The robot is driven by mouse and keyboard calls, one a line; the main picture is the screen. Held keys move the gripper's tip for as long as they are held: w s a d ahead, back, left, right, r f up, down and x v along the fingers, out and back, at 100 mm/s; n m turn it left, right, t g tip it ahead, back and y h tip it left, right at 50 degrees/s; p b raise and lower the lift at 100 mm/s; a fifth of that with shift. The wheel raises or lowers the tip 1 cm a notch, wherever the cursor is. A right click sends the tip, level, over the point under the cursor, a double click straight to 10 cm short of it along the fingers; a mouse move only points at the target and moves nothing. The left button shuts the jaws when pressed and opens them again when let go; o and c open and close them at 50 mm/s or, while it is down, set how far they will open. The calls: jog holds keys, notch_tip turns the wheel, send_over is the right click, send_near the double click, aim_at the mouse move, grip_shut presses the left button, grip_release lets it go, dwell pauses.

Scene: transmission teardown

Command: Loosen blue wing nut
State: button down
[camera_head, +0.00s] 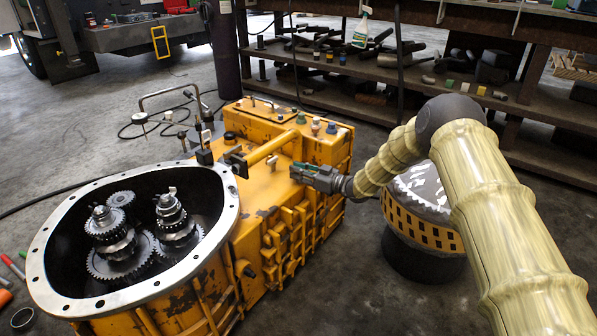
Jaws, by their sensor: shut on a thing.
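My gripper (297,171) reaches in from the right, over the top of the orange transmission housing (262,205). Its jaws are shut on a small part at the top of the housing, by its place the blue wing nut. The fingers hide nearly all of this part, so its colour and how far it is turned do not show clearly. A small pale wing-shaped fastener (271,163) stands free on the housing just left of my fingertips.
Several small coloured caps, one of them green (301,118), stand behind my gripper. An orange bar (272,148) rises left of it. The open bell end with gears (118,240) is at the left. A drum (424,215) stands below my arm. Shelves (400,75) line the back.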

jog(key=shift+w+d+r+n+g+y, duration=0.1)
jog(key=shift+w+d+n+g+y, duration=0.1)
jog(key=shift+n+g+y, duration=0.4)
jog(key=shift+w+d+r+n+g+y, duration=0.1)
jog(key=shift+w+n+g+y, duration=0.1)
jog(key=shift+n+g, duration=0.65)
jog(key=shift+g, duration=0.55)
jog(key=c, duration=1.2)
grip_release()
jog(key=shift+d, duration=0.1)
jog(key=shift+c, duration=0.2)
jog(key=shift+s+a+f, duration=0.1)
jog(key=shift+s+a, duration=0.05)
jog(key=shift+a, duration=0.2)
jog(key=v, duration=0.7)
jog(key=shift+d, duration=0.35)
